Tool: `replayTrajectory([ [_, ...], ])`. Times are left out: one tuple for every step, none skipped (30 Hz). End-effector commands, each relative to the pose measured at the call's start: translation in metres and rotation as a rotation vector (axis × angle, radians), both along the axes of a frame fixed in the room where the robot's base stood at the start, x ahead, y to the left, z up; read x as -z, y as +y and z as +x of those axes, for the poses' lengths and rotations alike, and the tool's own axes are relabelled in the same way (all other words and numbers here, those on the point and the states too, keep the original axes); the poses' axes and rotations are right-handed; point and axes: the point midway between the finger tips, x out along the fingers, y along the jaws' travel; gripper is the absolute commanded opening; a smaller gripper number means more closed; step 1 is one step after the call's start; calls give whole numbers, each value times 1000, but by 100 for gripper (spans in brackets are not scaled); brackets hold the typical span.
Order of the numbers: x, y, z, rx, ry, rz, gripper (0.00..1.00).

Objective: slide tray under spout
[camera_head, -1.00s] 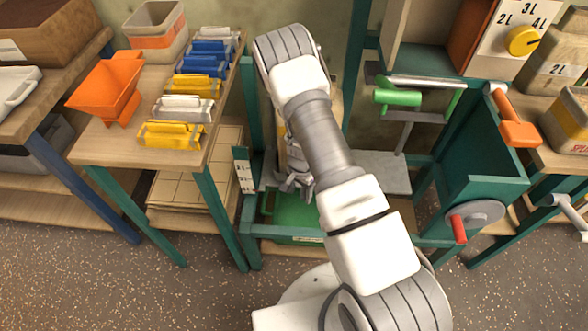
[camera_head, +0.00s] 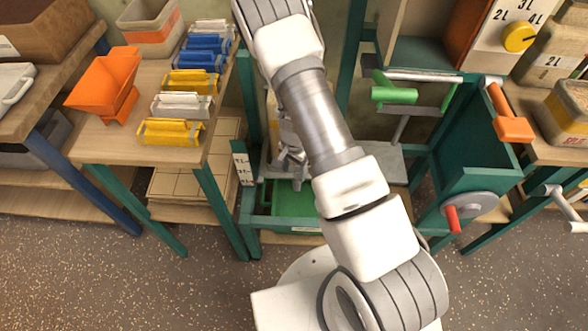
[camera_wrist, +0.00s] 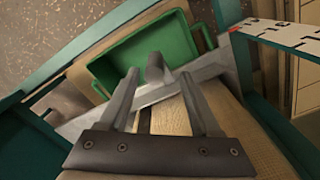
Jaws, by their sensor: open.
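The green tray (camera_head: 298,204) sits low inside the teal frame, partly hidden behind my arm in the head view. In the wrist view the tray (camera_wrist: 150,48) lies beyond my fingertips, its green rim facing up. My gripper (camera_head: 291,160) is above and behind the tray in the head view. In the wrist view my gripper (camera_wrist: 160,74) is open, with a short grey peg (camera_wrist: 155,68) showing between the fingertips. I cannot tell whether the fingers touch it or what it belongs to. I cannot make out the spout clearly.
A white marked scale strip (camera_wrist: 285,34) stands near the tray at a teal post. To the right are a green handle (camera_head: 396,95), an orange handle (camera_head: 512,127) and a red-handled crank (camera_head: 453,219). A bench (camera_head: 105,142) with an orange funnel (camera_head: 103,86) stands left.

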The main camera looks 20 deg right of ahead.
Motion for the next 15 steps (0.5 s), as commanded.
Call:
replayTrajectory([
  [0, 0, 0, 0, 0, 0, 64],
  [0, 0, 0, -4, 0, 0, 64],
  [-1, 0, 1, -17, -1, 1, 64],
  [-3, 0, 1, -33, -2, 0, 64],
  [-6, 0, 2, -60, -4, 2, 64],
  [-10, 0, 3, -109, -6, 2, 64],
  [-14, 0, 4, -157, -7, 3, 64],
  [-19, 0, 4, -212, -8, 5, 64],
  [-27, 0, 5, -298, -9, 5, 64],
  [-33, 0, 5, -368, -10, 4, 64],
  [-39, -1, 6, -441, -11, 5, 64],
  [-48, -1, 6, -539, -12, 4, 64],
  [-53, -1, 5, -610, -11, 5, 64],
  [-60, -2, 5, -680, -12, 4, 64],
  [-67, -3, 4, -769, -12, 3, 64],
])
